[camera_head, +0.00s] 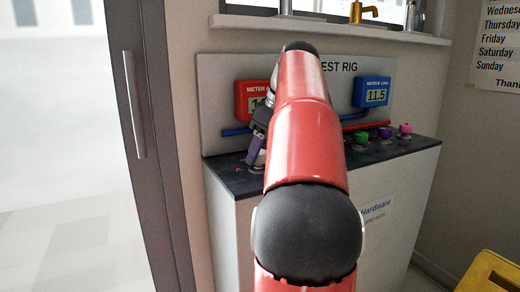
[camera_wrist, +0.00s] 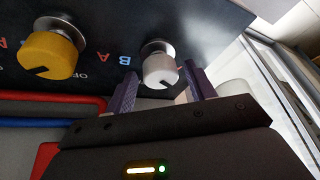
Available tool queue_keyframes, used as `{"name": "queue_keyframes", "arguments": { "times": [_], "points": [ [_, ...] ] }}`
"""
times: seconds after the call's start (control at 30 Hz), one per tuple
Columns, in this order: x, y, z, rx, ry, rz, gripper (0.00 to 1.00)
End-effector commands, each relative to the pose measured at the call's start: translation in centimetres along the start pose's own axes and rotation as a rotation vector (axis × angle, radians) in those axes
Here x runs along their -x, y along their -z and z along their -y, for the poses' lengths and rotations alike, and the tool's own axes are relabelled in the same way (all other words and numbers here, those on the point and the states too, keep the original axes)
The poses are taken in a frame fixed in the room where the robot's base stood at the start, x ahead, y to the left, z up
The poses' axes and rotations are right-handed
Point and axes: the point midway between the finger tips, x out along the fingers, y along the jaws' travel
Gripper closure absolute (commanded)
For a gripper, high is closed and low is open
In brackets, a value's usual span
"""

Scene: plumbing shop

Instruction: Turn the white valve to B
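The white valve (camera_wrist: 160,68) is a round knob on a silver stem, set in the dark panel in the wrist view. A dark pointer mark shows on its lower edge. My gripper (camera_wrist: 160,72) is open, with one purple finger on each side of the knob. I cannot tell whether either finger touches it. In the head view my gripper (camera_head: 257,148) points down at the left part of the rig's bench top, and my arm hides the white valve.
A yellow valve (camera_wrist: 48,58) is left of the white one. Purple, green and pink knobs (camera_head: 384,132) stand at the bench's right. A red meter (camera_head: 244,100) and blue meter (camera_head: 371,92) hang on the backboard, with red and blue pipes below. A yellow object (camera_head: 492,272) is at lower right.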

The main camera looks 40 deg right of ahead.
Motion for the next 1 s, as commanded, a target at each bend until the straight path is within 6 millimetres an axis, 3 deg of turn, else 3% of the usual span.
{"name": "queue_keyframes", "arguments": {
  "times": [0.03,0.3,0.67,1.0],
  "points": [
    [0.02,0.01,0.02,0.000,0.000,0.000,0.53],
    [0.03,0.02,0.04,0.000,0.000,0.000,0.85],
    [0.09,0.05,0.19,-0.065,-0.029,-0.002,0.85],
    [0.07,0.12,0.44,-0.306,-0.129,-0.010,0.85]
  ]
}}
